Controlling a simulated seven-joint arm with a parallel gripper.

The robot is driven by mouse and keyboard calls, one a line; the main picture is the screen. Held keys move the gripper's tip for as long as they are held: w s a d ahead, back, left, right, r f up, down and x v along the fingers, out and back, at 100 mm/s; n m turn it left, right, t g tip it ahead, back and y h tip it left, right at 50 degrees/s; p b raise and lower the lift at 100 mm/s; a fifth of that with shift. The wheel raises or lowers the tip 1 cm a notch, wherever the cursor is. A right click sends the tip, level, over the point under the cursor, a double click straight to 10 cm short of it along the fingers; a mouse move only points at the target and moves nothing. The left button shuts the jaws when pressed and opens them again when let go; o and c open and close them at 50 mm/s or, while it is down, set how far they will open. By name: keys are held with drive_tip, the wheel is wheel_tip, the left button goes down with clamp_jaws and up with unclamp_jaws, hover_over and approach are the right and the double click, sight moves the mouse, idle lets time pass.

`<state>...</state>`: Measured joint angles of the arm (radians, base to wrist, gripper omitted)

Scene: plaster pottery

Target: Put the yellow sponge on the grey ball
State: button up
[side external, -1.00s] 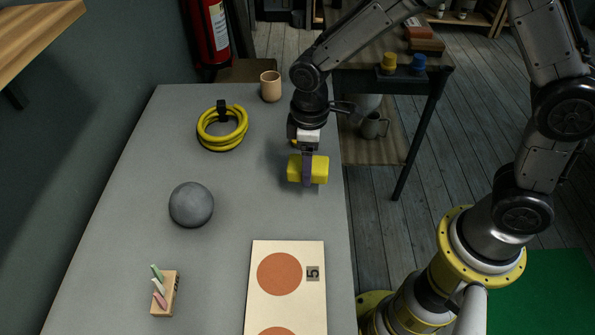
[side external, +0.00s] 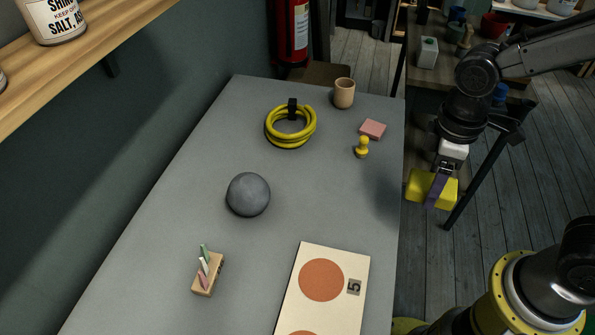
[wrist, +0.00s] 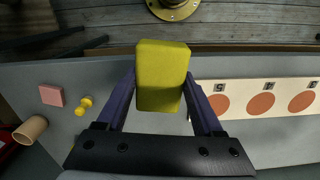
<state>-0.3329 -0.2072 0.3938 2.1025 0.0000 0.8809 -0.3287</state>
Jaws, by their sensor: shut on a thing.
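The yellow sponge (side external: 418,186) is held between the fingers of my gripper (side external: 436,190), raised above the table level near its right edge. In the wrist view the sponge (wrist: 162,75) sits between the two purple fingers of my gripper (wrist: 160,95), a block with its near face toward the camera. The grey ball (side external: 248,194) rests on the grey table (side external: 180,235), left of my gripper and well apart from it. The ball is not seen in the wrist view.
A yellow hose coil (side external: 290,128), tan cup (side external: 344,93), pink block (side external: 373,129) and yellow knobbed piece (side external: 361,147) stand toward the back. A chalk holder (side external: 206,274) and a board with orange discs (side external: 321,280) are in front. Table around the ball is clear.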

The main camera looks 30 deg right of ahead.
drive_tip(key=w+a+r, duration=0.6)
drive_tip(key=w+r, duration=0.1)
drive_tip(key=n, duration=0.1)
hover_over(246, 180)
drive_tip(key=s, duration=0.1)
drive_tip(key=f, duration=0.6)
drive_tip(key=shift+d+f, duration=0.4)
drive_tip(key=shift+w+a+f, duration=0.2)
drive_tip(key=shift+w+f, duration=0.1)
drive_tip(key=shift+f, duration=0.15)
drive_tip(key=shift+w+a+f, duration=0.2)
drive_tip(key=shift+w+f, duration=0.05)
drive_tip(key=shift+f, duration=1.6)
drive_tip(key=shift+f, duration=0.1)
drive_tip(key=o, duration=1.3)
